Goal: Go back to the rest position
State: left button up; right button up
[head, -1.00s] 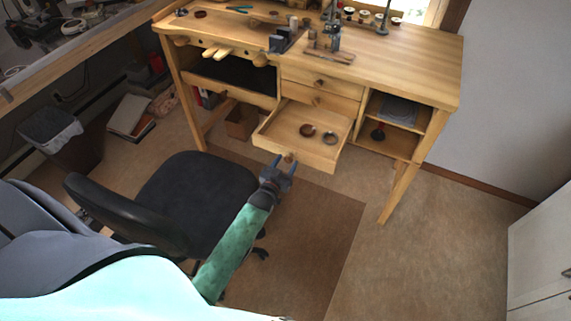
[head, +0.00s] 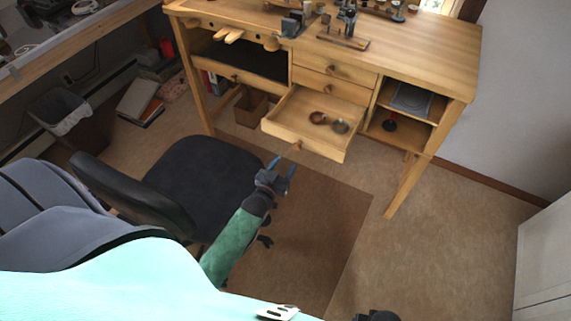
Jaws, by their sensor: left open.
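My left gripper (head: 282,167) is near the middle of the head view, over the brown mat. Its blue fingertips are apart with nothing between them. It is just below and left of the round knob (head: 296,146) of the open drawer, with a small gap between them. The wooden drawer (head: 336,152) is pulled out of the workbench and holds a brown ring-shaped item (head: 318,118) and a grey one (head: 340,127).
The wooden workbench (head: 430,62) stands at the back with tools on top. A black office chair (head: 195,170) is left of my left arm. A bin (head: 62,112) stands far left, a white cabinet (head: 545,265) at right. The floor (head: 450,215) right of the mat is clear.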

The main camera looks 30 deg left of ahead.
dwell(0.4)
pick_arm(q)
jog(key=s+d+f+g, duration=0.1)
jog(key=s+f+g, duration=0.2)
jog(key=f+g, duration=0.3)
jog(key=s+d+f+g, duration=0.1)
jog(key=s+f+g, duration=0.3)
jog(key=f, duration=0.3)
jog(key=s+d+f+g, duration=0.2)
jog(key=s+d+f, duration=0.1)
jog(key=s, duration=0.5)
jog(key=s+d+f+m+g, duration=0.1)
jog(key=s+d+f+g, duration=0.1)
jog(key=s, duration=0.6)
jog(key=s+d+f+g, duration=0.2)
jog(key=s+d+f, duration=0.2)
jog(key=s, duration=0.4)
jog(key=shift+d+m+g, duration=0.3)
jog(key=shift+d, duration=0.45)
jog(key=shift+f, duration=0.1)
